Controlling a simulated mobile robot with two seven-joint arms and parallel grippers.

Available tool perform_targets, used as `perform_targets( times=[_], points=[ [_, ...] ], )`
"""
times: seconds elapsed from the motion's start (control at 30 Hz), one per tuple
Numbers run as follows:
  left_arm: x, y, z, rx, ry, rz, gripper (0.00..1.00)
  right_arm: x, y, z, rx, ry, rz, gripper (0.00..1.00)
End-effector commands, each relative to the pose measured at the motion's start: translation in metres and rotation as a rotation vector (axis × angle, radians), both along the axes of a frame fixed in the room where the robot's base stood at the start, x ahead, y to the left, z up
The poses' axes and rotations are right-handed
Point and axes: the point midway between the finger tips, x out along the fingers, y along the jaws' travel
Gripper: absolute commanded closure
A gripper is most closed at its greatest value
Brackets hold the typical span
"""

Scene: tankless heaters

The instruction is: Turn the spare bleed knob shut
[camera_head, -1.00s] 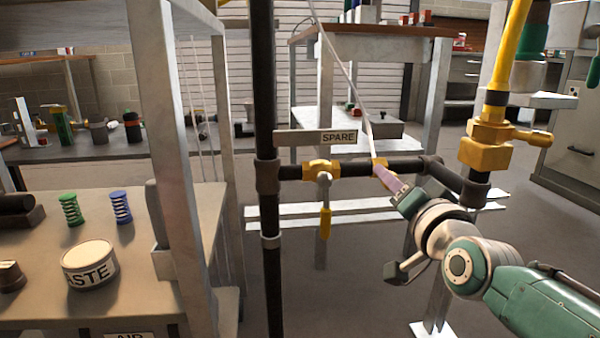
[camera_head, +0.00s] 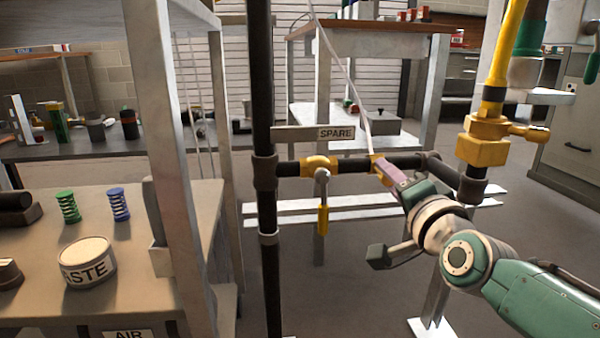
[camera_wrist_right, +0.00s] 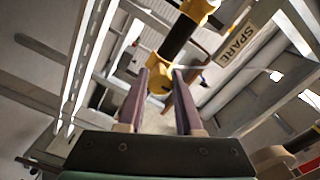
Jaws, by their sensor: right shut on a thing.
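The SPARE label (camera_head: 336,133) hangs on a plate above a dark horizontal pipe (camera_head: 405,163). A brass valve (camera_head: 318,166) with a yellow hanging lever (camera_head: 323,218) sits on this pipe. Right of it is a small brass bleed knob fitting (camera_head: 376,162), mostly hidden by my right gripper (camera_head: 381,170). In the right wrist view, the pink fingers of my right gripper (camera_wrist_right: 162,82) are on either side of the brass knob (camera_wrist_right: 159,80), shut on it at their tips. The SPARE label also shows there (camera_wrist_right: 236,44). My left gripper is not in view.
A black vertical pipe (camera_head: 265,100) stands left of the valve. A yellow pipe with a brass valve (camera_head: 483,142) rises close to the right of my gripper. A bench with a paste tub (camera_head: 86,262) and springs is at the left. Floor is open below the pipe.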

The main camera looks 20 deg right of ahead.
Motion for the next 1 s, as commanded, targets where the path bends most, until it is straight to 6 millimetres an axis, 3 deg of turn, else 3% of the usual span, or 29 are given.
perform_targets(
  times=[0.2, 0.23, 0.47, 0.77, 1.0],
  points=[
    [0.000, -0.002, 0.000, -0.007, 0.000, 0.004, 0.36, 0.000, 0.000, -0.001, 0.000, 0.003, 0.001, 1.00],
    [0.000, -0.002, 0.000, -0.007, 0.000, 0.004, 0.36, 0.000, 0.000, -0.001, -0.001, 0.003, 0.001, 0.63],
    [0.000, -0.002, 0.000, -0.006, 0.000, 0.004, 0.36, 0.000, 0.000, 0.000, -0.002, 0.002, 0.000, 0.37],
    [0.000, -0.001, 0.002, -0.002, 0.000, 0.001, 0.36, -0.002, 0.001, 0.000, -0.002, 0.002, 0.000, 0.36],
    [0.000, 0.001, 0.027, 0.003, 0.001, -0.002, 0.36, -0.035, 0.008, 0.004, -0.002, 0.006, 0.000, 0.36]
  ],
)
